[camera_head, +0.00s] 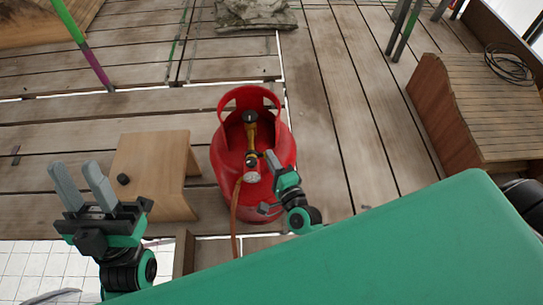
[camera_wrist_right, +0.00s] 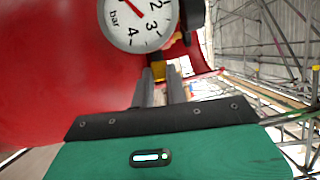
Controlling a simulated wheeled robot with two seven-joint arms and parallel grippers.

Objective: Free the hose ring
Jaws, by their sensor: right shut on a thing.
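A red gas cylinder (camera_head: 222,160) stands on the deck with a brass-yellow fitting (camera_head: 250,134) on its top, inside the collar. A round pressure gauge (camera_head: 252,177) sits at the fitting's near end; its white dial (camera_wrist_right: 138,20) fills the top of the right wrist view. An orange-brown hose (camera_head: 235,222) runs down the cylinder's near side. My right gripper (camera_head: 269,160) is beside the gauge, shut on a yellow part (camera_wrist_right: 158,71) below the dial. Whether this part is the hose ring I cannot tell. My left gripper (camera_head: 82,183) is open and empty, left of the cylinder.
A wooden stool (camera_head: 150,160) with a small black knob (camera_head: 123,179) on it stands just left of the cylinder. A slatted wooden box (camera_head: 470,105) with a coiled black cable (camera_head: 510,65) is at the right. The deck (camera_head: 335,110) right of the cylinder is clear.

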